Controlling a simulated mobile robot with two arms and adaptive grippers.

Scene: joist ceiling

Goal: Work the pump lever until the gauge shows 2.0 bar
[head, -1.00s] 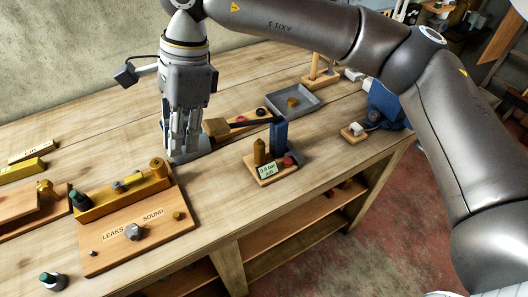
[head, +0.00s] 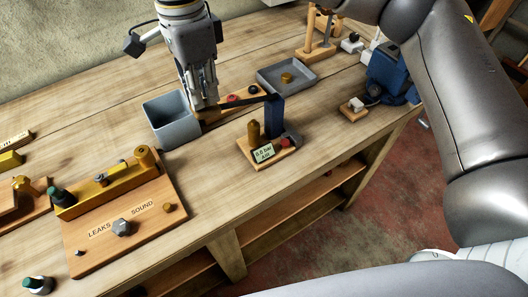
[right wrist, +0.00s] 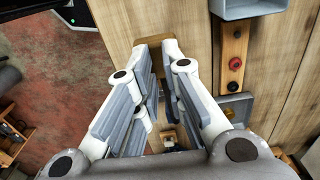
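The pump has a blue post (head: 274,118) on a wooden base near the front edge. A dark lever (head: 245,101) runs left from the post top to a wooden handle (head: 213,115). The small gauge display (head: 264,152) on the base seems to read 0.0 bar; its text is tiny. My right gripper (head: 204,102) points down at the handle end. In the right wrist view its finger pads (right wrist: 158,72) stand apart, with a gap between them. I cannot tell whether they touch the handle. My left gripper is not in view.
A grey bin (head: 170,122) stands just left of the right gripper. A wooden board marked LEAKS and SOUND (head: 150,225) lies at the front left. A grey tray (head: 287,76) is behind the pump. A strip with a red button (right wrist: 235,63) lies behind the lever.

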